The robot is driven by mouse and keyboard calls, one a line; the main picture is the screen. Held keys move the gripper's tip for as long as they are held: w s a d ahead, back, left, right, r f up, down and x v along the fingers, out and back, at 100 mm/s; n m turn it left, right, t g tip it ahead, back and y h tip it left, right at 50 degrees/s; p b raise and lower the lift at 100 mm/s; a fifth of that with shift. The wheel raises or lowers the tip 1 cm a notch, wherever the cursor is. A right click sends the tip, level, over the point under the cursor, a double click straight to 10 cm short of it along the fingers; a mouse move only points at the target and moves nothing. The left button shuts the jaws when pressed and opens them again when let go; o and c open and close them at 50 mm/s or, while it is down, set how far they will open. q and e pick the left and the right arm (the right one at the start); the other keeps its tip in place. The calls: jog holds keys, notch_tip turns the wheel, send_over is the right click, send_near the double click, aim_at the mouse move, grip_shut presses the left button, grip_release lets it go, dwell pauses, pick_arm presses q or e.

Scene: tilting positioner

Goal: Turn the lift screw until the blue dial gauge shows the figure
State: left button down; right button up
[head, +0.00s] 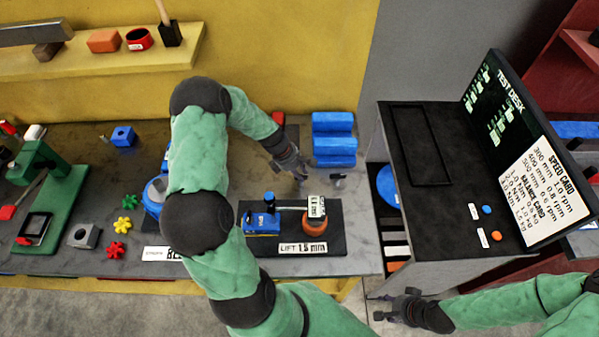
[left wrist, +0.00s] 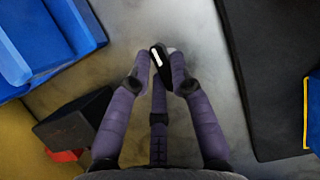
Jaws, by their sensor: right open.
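A black plate (head: 330,241) labelled "LIFT 1.5 mm" carries a blue block (head: 260,223) with a short post, a thin rod, and an orange round part (head: 315,221) under a small white readout (head: 315,202), whose figure is too small to read. I cannot tell which part is the lift screw. My left gripper (head: 302,176) is above the table behind the plate. My right gripper (head: 388,311) is open and empty at the lower right.
A black test desk (head: 430,235) with cards is at right. My left arm partly hides a blue device (head: 153,196). Green fixture (head: 50,215) and star knobs (head: 128,201) lie left.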

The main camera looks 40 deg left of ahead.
pick_arm(q)
jog(key=shift+m, duration=0.3)
jog(key=m, duration=0.1)
jog(key=m+g, duration=0.1)
jog(key=m, duration=0.1)
jog(key=shift+w+m+h+p, duration=0.2)
jog(key=shift+m+h+p, duration=0.1)
jog(key=shift+h+p, duration=0.1)
jog(key=m+g, duration=0.1)
jog(key=m, duration=0.1)
jog(key=shift+m, duration=0.4)
jog(key=m+g, duration=0.1)
jog(key=m, duration=0.2)
jog(key=m+g, duration=0.1)
jog(key=m, duration=0.2)
jog(key=shift+w+d+g+b, duration=0.15)
jog(key=shift+g+b, duration=0.15)
jog(key=shift+b, duration=0.1)
jog(key=shift+m, duration=0.3)
jog(key=c, duration=1.1)
grip_release()
